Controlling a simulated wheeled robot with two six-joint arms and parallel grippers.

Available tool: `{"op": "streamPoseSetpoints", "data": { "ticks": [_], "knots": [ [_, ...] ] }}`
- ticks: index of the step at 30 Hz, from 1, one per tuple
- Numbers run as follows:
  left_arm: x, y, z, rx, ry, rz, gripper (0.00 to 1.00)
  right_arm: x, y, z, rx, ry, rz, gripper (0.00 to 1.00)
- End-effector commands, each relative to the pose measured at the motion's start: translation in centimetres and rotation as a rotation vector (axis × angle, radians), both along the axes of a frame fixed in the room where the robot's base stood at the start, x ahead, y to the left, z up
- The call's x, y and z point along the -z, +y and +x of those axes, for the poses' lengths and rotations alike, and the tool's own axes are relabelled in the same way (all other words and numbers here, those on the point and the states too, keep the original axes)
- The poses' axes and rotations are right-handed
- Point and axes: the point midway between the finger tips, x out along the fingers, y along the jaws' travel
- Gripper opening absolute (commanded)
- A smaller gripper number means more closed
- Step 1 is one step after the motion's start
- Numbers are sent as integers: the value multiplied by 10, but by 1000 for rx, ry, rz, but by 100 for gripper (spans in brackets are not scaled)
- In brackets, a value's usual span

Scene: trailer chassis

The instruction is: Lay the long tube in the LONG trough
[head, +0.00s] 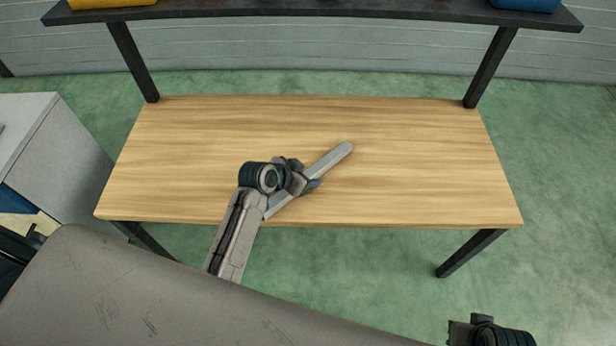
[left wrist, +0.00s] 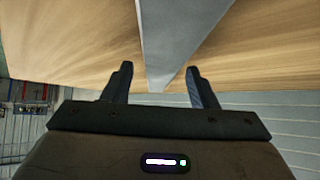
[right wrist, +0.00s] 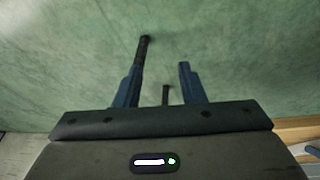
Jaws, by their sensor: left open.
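The long tube (head: 333,158) is a grey, straight-sided bar lying at a slant across the middle of the wooden table. My left gripper (head: 303,186) is at the tube, partly hiding its middle. In the left wrist view the tube (left wrist: 175,40) runs between the two parted fingers (left wrist: 160,75), with space beside it; I cannot tell whether either finger touches it. My right gripper shows only partly at the bottom right of the head view. In the right wrist view its fingers (right wrist: 158,75) are apart and empty over green floor. I make out no LONG trough.
The wooden table (head: 430,170) is otherwise bare, with free room around the tube. A dark raised shelf (head: 330,12) behind it holds a yellow bin (head: 110,3) and a blue bin (head: 525,4). A grey cabinet (head: 60,150) stands at the left.

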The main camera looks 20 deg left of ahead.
Motion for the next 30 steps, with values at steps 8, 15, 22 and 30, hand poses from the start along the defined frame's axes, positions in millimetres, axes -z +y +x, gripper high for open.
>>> {"op": "streamPoseSetpoints", "data": {
  "ticks": [8,15,22,30],
  "knots": [
    [0,0,0,0,0,0,16,3,-1,-3,-1,10,-2,36],
    [-2,0,0,-1,-3,-1,0,3,1,-3,3,9,3,36],
    [-6,0,1,-1,-4,-1,0,3,4,-1,8,5,12,36],
    [-35,0,1,1,-7,-2,0,8,2,3,8,5,9,36]
  ]
}}
